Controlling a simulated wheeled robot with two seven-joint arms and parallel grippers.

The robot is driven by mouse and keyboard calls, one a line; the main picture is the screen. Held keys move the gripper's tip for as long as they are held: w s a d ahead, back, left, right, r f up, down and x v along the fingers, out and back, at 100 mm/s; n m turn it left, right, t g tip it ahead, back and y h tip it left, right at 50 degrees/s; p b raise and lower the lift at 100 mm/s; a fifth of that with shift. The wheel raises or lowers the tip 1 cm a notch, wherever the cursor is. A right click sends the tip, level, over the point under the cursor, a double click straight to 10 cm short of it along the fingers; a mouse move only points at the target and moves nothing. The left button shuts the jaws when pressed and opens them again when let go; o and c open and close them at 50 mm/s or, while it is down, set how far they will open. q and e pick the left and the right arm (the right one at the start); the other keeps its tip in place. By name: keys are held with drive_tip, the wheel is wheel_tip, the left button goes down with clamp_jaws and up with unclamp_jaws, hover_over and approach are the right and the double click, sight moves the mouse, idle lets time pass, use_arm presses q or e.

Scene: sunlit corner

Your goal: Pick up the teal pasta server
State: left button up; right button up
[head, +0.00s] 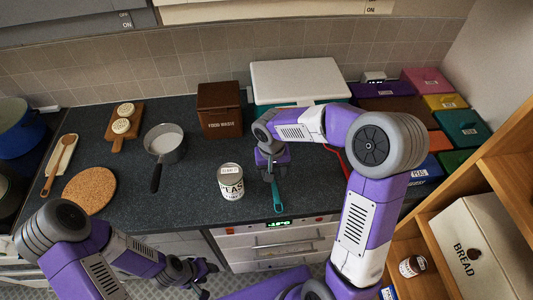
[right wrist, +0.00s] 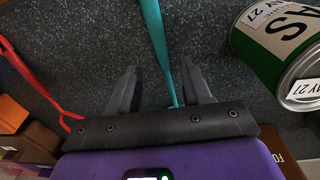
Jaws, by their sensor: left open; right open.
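The teal pasta server (head: 277,197) lies on the dark counter near its front edge, its handle pointing toward me. Its other end is hidden under my right gripper (head: 272,160) in the head view. In the right wrist view the teal server (right wrist: 153,30) runs between the two open fingers of my right gripper (right wrist: 160,85). The fingers are on either side of it and not closed on it. My left gripper (head: 203,278) is open and empty, low in front of the counter.
A peas can (head: 231,181) stands left of the server. A red utensil (right wrist: 30,75) lies on its other side. A saucepan (head: 165,140), a food waste box (head: 220,108) and a white-lidded container (head: 298,80) stand farther off. Wooden shelves (head: 510,195) rise at the right.

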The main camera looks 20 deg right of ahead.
sight(277, 200)
wheel_tip(277, 200, down, 5)
drive_tip(key=shift+w+d+r+b, duration=0.1)
drive_tip(key=shift+b, duration=0.2)
clamp_jaws()
